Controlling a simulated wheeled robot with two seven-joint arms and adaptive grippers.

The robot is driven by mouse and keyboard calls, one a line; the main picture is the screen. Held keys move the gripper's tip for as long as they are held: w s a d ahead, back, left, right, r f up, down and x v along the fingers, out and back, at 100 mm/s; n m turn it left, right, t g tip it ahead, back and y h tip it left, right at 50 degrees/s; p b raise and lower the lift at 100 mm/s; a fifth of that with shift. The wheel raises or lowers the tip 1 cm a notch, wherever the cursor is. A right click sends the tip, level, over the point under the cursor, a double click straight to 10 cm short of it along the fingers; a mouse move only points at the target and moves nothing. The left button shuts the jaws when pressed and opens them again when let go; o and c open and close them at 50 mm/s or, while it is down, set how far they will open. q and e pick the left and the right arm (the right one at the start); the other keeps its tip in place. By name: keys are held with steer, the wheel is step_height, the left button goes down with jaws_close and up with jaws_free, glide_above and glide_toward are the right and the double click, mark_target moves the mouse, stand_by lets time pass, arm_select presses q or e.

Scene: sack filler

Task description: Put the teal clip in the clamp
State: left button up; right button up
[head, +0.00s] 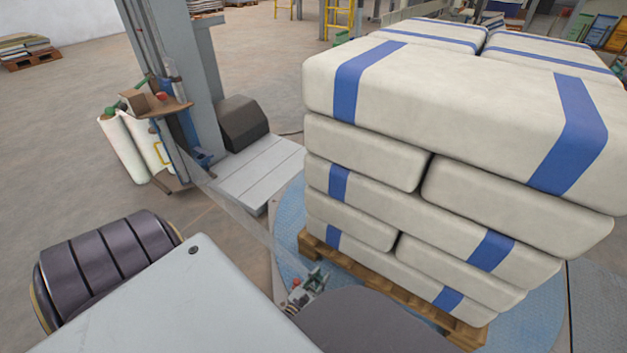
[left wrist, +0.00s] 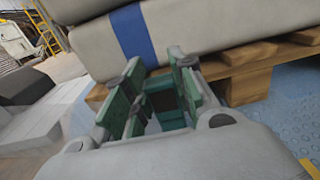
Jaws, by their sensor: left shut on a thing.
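My left gripper (head: 308,287) is small in the head view, low beside the near left corner of the loaded pallet. In the left wrist view my left gripper (left wrist: 156,76) points at the pallet and sacks. Its fingers are shut on the teal clip (left wrist: 166,104), a dark teal block between them. The fingers also look teal, so the clip's exact outline is hard to tell. A translucent film band (head: 235,212) runs from the wrapper column down toward my left gripper. I cannot make out the clamp in either view. My right gripper is not in view.
White sacks with blue bands (head: 420,85) are stacked on a wooden pallet (head: 375,283) on a blue turntable (head: 292,232). The wrapper column (head: 172,75) with its film carriage stands at the left. A pale ramp (head: 262,170) lies beside it. Open floor is at the far left.

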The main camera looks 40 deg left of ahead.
arm_select(q)
steer(key=shift+s+a+f, duration=0.1)
steer(key=shift+s+a, duration=0.25)
steer(key=shift+a, duration=0.2)
steer(key=shift+s+a+f, duration=0.1)
steer(key=shift+s+a, duration=0.2)
steer(key=shift+a, duration=0.25)
steer(key=shift+f, duration=0.15)
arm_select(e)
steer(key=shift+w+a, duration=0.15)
arm_select(q)
steer(key=shift+f+b, duration=2)
steer(key=shift+f, duration=1)
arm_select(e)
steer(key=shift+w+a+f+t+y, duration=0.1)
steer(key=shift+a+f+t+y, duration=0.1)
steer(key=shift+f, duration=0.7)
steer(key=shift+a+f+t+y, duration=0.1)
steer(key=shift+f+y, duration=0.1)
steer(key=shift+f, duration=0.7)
arm_select(q)
steer(key=shift+f+b, duration=1.3)
steer(key=shift+f, duration=0.6)
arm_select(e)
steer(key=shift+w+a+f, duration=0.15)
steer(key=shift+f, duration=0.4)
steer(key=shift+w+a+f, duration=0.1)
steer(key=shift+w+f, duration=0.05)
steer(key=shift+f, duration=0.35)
